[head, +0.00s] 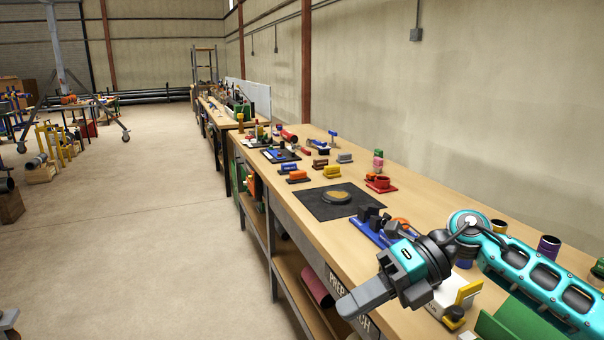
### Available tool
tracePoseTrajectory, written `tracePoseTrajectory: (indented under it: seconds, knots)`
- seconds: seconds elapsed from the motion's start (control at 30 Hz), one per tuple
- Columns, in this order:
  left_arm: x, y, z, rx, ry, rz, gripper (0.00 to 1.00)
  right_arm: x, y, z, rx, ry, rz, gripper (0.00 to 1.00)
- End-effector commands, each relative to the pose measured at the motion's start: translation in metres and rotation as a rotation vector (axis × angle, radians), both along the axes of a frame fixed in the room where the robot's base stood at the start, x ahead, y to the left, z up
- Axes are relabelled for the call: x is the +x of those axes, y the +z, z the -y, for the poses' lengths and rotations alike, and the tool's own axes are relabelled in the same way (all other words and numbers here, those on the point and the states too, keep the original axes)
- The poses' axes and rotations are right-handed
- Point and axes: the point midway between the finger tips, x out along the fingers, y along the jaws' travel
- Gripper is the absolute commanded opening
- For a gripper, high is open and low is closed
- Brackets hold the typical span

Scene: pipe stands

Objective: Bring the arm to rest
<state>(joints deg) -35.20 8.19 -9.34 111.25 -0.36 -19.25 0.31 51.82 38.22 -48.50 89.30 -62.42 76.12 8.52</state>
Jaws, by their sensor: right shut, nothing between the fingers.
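My right gripper (366,299) reaches in from the right on its teal arm. Its grey fingers are together and empty, and point left past the front edge of the long wooden workbench (285,200). The gripper hangs over the front edge, above the "PREP BENCH" lettering, which it partly covers. My left gripper does not show in the head view.
A blue fixture (372,232) stands just behind the gripper. A green piece (505,325) and a purple cylinder (548,247) are near my arm.

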Motion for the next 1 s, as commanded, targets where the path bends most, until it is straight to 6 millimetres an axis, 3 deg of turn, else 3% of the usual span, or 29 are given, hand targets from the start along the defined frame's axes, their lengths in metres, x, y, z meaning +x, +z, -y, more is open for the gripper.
tracePoseTrajectory:
  seconds: [0.03, 0.1, 0.2, 0.33, 0.47, 0.57, 0.73, 0.9, 1.0]
  knots:
    - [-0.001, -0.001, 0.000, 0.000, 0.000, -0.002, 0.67, -0.008, -0.004, -0.019, 0.116, -0.030, -0.056, 0.00]
    - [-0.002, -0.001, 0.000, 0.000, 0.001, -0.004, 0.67, -0.014, -0.001, -0.039, 0.273, -0.096, -0.129, 0.00]
    - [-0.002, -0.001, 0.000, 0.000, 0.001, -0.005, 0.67, -0.015, 0.003, -0.056, 0.481, -0.220, -0.251, 0.00]
    - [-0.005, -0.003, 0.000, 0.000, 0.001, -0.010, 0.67, -0.008, 0.000, -0.058, 0.716, -0.431, -0.437, 0.00]
    - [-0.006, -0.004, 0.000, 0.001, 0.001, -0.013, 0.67, 0.004, -0.020, -0.041, 0.901, -0.687, -0.645, 0.00]
    - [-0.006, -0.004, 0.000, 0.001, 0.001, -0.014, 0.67, 0.008, -0.051, -0.019, 1.005, -0.910, -0.819, 0.00]
    - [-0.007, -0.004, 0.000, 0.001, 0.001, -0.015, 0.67, -0.007, -0.131, 0.027, 1.090, -1.325, -1.130, 0.00]
    - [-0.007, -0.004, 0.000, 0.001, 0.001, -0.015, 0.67, -0.061, -0.219, 0.070, 1.063, -1.733, -1.431, 0.00]
    - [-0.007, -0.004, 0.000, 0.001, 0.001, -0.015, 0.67, -0.097, -0.256, 0.085, 1.015, -1.910, -1.563, 0.00]
